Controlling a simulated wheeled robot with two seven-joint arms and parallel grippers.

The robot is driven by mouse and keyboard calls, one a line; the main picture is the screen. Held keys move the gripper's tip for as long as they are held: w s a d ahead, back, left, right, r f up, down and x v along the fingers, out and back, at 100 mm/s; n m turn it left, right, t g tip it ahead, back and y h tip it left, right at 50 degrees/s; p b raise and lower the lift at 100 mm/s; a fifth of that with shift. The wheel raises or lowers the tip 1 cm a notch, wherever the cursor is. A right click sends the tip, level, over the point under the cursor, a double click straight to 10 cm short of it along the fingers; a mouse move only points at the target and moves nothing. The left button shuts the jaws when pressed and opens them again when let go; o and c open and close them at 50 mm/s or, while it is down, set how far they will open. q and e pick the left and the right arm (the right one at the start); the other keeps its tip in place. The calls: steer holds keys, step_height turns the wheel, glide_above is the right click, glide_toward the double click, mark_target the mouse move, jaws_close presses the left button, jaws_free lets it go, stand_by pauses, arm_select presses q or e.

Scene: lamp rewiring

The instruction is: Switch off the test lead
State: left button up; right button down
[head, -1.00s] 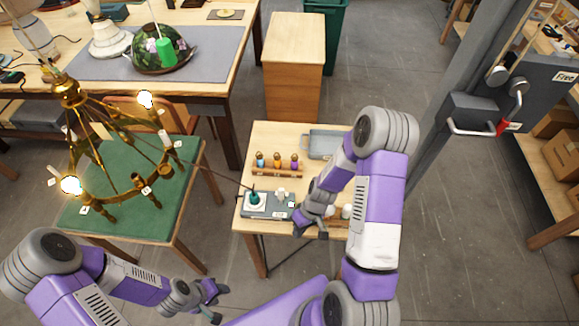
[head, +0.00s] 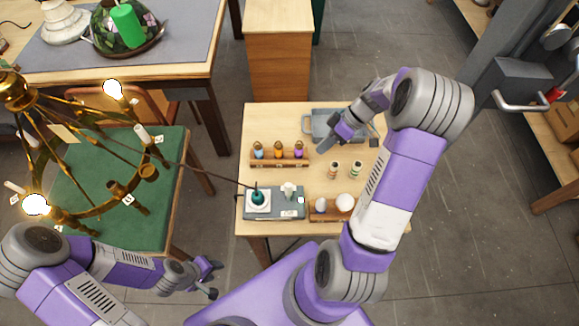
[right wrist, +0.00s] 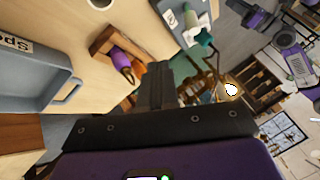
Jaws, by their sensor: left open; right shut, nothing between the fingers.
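The test lead's grey box (head: 288,213) sits at the front left of the small wooden table. A teal plug (head: 258,198) stands on its white plate, and a white part (head: 289,190) stands beside it. A dark cable runs from there to the brass chandelier (head: 84,211), where two bulbs (head: 112,89) glow. In the right wrist view, the teal plug (right wrist: 204,38) shows at the top. My right gripper (head: 328,142) is shut and empty, above the table's back part near the grey tray, apart from the box. My left gripper (head: 215,279) is open and empty, low in front.
A green-topped table (head: 165,220) is under the chandelier.

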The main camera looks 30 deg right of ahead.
mark_target(289, 192)
steer(key=x, duration=1)
steer(key=shift+s+a, duration=0.2)
steer(key=shift+s, duration=0.1)
steer(key=a, duration=0.1)
steer(key=s+a, duration=0.1)
steer(key=a+p, duration=0.1)
steer(key=shift+s+r, duration=0.3)
steer(key=shift+r, duration=0.1)
steer(key=shift+a, duration=0.15)
steer(key=shift+w, duration=0.1)
